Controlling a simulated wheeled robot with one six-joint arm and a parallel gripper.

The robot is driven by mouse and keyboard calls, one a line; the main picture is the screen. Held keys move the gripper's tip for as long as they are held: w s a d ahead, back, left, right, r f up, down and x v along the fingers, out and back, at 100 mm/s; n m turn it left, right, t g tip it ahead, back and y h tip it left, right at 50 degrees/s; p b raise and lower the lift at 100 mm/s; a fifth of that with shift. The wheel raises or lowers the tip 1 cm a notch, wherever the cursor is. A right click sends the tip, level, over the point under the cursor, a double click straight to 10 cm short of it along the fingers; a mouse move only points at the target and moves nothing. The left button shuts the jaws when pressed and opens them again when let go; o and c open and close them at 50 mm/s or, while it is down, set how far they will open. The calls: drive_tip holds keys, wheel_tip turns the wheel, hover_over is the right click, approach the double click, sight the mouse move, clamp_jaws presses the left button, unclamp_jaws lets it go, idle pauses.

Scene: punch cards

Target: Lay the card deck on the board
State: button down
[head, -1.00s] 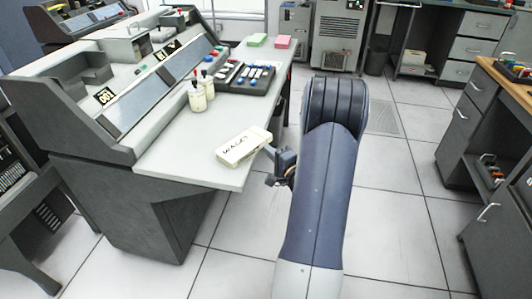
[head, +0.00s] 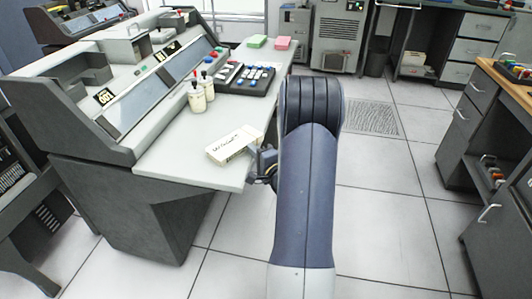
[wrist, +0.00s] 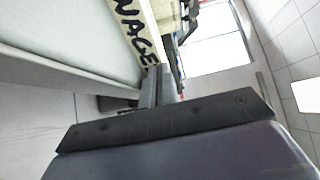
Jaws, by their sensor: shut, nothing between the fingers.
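The card deck (head: 235,145) is a cream block with dark lettering. It lies on the pale desk top near its right front edge. The wrist view shows part of the deck (wrist: 137,24), with large black letters, just beyond the fingers. My gripper (head: 258,165) is at the desk's edge, close against the deck's right end. It is shut, with nothing held; in the wrist view the fingers (wrist: 158,86) are together. My arm hides part of the gripper in the head view. I cannot tell which surface is the board.
Green (head: 257,41) and pink (head: 282,43) blocks lie at the far end. A wood-topped cabinet (head: 490,140) stands at right. The floor between is clear.

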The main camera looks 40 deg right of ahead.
idle(0.3)
drive_tip(key=s, duration=1.1)
drive_tip(key=y+b, duration=0.1)
drive_tip(key=b, duration=0.6)
approach(235, 144)
drive_tip(key=shift+n, duration=0.4)
drive_tip(key=shift+w+d, duration=1.8)
drive_tip(key=shift+w, duration=0.2)
drive_tip(key=shift+w+a, duration=0.3)
drive_tip(key=shift+w+a+p, duration=0.35)
drive_tip(key=shift+w+a, duration=0.4)
